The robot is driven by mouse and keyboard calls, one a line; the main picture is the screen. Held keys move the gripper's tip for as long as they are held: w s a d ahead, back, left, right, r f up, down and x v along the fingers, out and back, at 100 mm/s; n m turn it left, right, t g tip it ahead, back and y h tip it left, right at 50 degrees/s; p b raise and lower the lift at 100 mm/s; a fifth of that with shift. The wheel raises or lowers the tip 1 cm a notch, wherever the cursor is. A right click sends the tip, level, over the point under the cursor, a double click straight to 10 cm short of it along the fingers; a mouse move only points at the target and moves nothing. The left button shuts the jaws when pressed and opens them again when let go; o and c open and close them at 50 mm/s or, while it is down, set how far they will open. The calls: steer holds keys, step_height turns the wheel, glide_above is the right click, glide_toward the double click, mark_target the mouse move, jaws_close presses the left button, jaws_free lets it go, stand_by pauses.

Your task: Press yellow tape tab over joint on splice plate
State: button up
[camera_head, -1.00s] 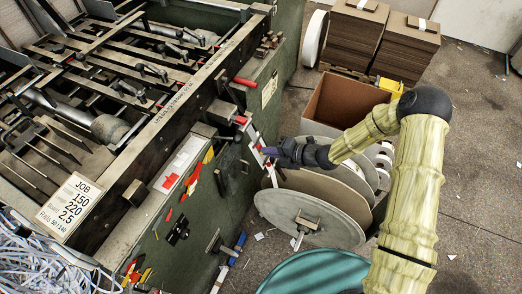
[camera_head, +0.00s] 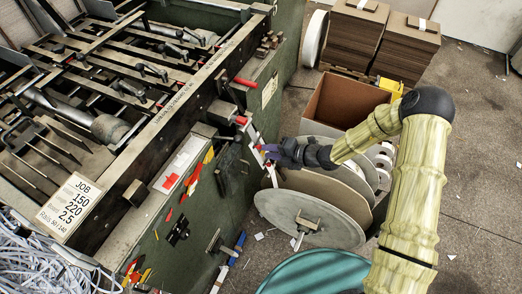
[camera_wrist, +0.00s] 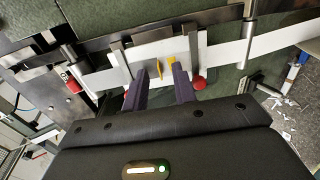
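In the wrist view, a pale splice plate (camera_wrist: 191,47) lies ahead of my gripper, with a white strip (camera_wrist: 232,50) running across it. Small yellow tape pieces (camera_wrist: 172,69) show at the plate between my fingertips. My gripper (camera_wrist: 160,70) has two dark purple fingers, set apart, with their tips close to the plate. I cannot tell whether a fingertip touches the yellow tape. The joint under it is not clearly visible. In the head view, my gripper (camera_head: 273,152) is at the green machine's side, and the tape is too small to make out.
Red knobs (camera_wrist: 198,84) sit close beside my fingers. Metal bars (camera_wrist: 120,57) cross the strip. In the head view, large reels (camera_head: 300,218) stand below my gripper, an open cardboard box (camera_head: 345,101) lies behind it, and the green machine (camera_head: 262,122) stands to the left.

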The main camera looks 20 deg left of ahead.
steer(key=p+v, duration=0.1)
steer(key=v, duration=1.6)
steer(key=s+d+r+m+h+p, duration=0.4)
steer(key=r+m, duration=0.4)
steer(key=m, duration=0.3)
steer(key=s+d+r+m+t+h+p, duration=0.1)
steer(key=s+d+r+m+h+p, duration=0.2)
steer(key=d+r+m, duration=0.4)
steer(key=s+d+r+m+h+p, duration=0.4)
steer(key=r+m, duration=0.6)
steer(key=m, duration=0.7)
steer(key=shift+s+d+t+h+p, duration=0.3)
steer(key=shift+s+d+h, duration=0.1)
steer(key=shift+d+h, duration=0.6)
steer(key=shift+a+r, duration=0.1)
steer(key=shift+a, duration=0.05)
